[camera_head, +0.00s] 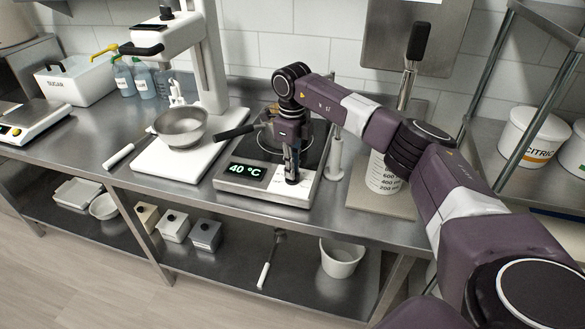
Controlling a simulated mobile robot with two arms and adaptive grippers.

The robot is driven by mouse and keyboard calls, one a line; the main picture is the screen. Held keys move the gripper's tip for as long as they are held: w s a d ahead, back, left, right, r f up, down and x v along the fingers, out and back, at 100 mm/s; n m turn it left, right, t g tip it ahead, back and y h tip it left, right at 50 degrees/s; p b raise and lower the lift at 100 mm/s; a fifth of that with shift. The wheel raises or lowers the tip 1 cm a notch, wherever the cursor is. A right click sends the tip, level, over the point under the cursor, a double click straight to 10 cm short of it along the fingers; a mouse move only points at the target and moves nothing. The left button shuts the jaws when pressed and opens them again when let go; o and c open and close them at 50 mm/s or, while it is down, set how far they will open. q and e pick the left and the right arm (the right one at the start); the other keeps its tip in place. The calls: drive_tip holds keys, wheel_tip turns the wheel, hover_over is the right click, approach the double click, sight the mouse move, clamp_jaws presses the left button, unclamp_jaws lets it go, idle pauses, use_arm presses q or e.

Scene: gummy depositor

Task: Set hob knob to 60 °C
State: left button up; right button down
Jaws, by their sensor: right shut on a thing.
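The hob (268,193) stands on the steel counter, and its front display (246,172) reads 40 °C. My right gripper (291,179) reaches down to the right part of the hob's front panel, beside the display. It is shut on the hob knob, which is mostly hidden by the fingers. A pot with a dark handle (235,133) sits on the hob's dark top, partly behind my right gripper. My left gripper is not in view.
A mixer with a steel bowl (181,128) stands left of the hob. A white tub labelled CITRIC (533,138) is on the right shelf.

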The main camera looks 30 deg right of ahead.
drive_tip(key=m, duration=0.5)
drive_tip(key=shift+r+m, duration=0.1)
drive_tip(key=shift+m, duration=0.2)
drive_tip(key=m+p, duration=0.1)
drive_tip(key=m, duration=0.4)
drive_tip(key=shift+w, duration=0.1)
idle(0.3)
drive_tip(key=c, duration=2)
unclamp_jaws()
wheel_tip(320, 180, up, 12)
drive_tip(key=shift+f, duration=0.1)
